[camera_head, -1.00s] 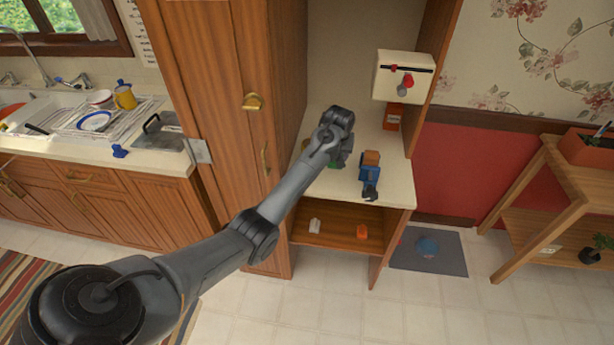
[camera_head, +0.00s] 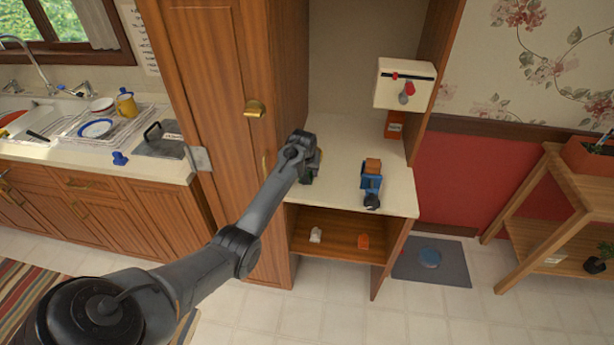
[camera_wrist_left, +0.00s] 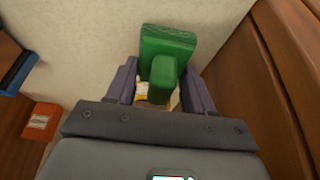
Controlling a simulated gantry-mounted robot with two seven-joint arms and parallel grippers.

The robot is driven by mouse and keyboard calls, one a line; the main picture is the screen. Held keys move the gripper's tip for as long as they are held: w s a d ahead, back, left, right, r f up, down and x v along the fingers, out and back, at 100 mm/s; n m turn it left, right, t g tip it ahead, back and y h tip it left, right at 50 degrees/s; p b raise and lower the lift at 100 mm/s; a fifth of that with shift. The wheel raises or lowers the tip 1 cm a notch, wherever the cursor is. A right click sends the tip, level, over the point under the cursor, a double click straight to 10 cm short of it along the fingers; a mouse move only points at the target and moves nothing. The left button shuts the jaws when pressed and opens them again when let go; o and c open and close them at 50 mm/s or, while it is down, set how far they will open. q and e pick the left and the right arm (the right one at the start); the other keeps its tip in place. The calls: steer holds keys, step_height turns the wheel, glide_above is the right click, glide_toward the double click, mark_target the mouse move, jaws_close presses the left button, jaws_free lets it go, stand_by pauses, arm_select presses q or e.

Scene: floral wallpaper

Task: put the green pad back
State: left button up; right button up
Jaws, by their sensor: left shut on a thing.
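The green pad (camera_wrist_left: 168,42) is a green block with a raised grip, large in the left wrist view. My left gripper (camera_wrist_left: 160,88) is shut on the grip, with a dark finger on either side of it. In the head view my left gripper (camera_head: 306,172) is at the left side of the cream cabinet counter (camera_head: 335,150), close to the tall wooden door. The pad is almost wholly hidden behind the gripper there. I cannot tell whether the pad touches the counter. My right gripper is in neither view.
A blue toy vehicle (camera_head: 371,183) with a brown block on it stands right of my gripper. A white wall box (camera_head: 404,85) hangs above an orange box (camera_head: 394,125). The lower shelf (camera_head: 335,243) holds a white item and an orange box (camera_head: 363,241). Some counter is clear.

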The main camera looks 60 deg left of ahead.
arm_select(q)
steer(key=shift+f, duration=1.2)
steer(key=shift+f, duration=0.15)
steer(key=o, duration=1)
